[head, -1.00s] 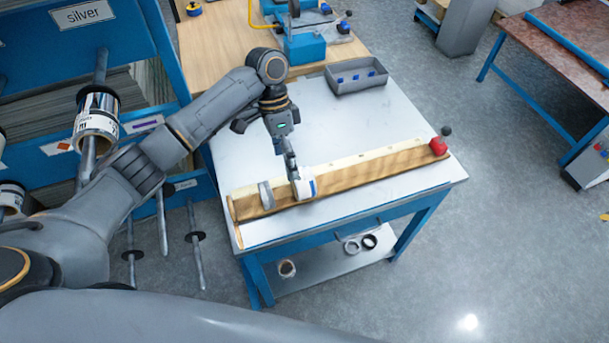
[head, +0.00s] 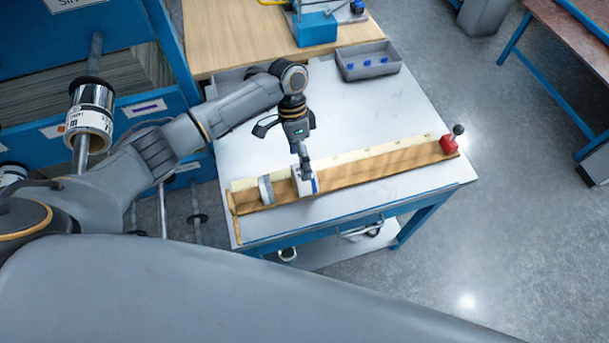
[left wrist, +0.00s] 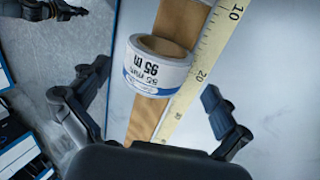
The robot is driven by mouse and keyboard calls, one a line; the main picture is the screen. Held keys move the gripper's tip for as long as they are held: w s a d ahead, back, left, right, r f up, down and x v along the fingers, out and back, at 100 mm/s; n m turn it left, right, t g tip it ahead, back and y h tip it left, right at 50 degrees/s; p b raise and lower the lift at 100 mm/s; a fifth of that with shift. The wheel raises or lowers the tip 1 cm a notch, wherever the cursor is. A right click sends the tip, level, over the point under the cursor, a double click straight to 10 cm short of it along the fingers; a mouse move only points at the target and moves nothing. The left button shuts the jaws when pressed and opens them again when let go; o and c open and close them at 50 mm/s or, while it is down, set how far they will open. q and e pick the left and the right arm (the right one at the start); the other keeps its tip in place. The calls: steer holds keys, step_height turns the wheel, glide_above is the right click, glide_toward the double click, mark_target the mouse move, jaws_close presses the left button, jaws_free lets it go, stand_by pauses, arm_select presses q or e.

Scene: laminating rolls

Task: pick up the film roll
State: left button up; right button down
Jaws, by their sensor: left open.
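The film roll (head: 305,185) is white with a blue stripe and stands on a wooden board on the table. In the left wrist view the film roll (left wrist: 155,68) shows a "95 m" label and its brown core. My left gripper (head: 305,163) points down just above the roll and hides part of it. In the left wrist view my left gripper (left wrist: 157,85) is open, with fingers spread wide on either side of the roll and apart from it.
A grey ring (head: 266,190) stands left of the roll on the board (head: 385,165), beside a ruler strip (left wrist: 196,80). A red knob (head: 449,144) sits at the board's right end. A grey bin (head: 368,62) stands at the back. The table's middle (head: 340,115) is clear.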

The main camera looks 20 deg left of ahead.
arm_select(q)
steer(key=p+x, duration=0.1)
steer(key=x, duration=0.2)
steer(key=shift+s+d+f, duration=0.25)
steer(key=shift+d+f+p, duration=0.1)
steer(key=shift+f+p, duration=0.2)
steer(key=shift+f, duration=0.05)
steer(key=shift+s+f, duration=0.1)
steer(key=shift+f, duration=0.15)
steer(key=c, duration=1.3)
arm_select(e)
steer(key=shift+w+r, duration=0.8)
steer(key=shift+r, duration=0.2)
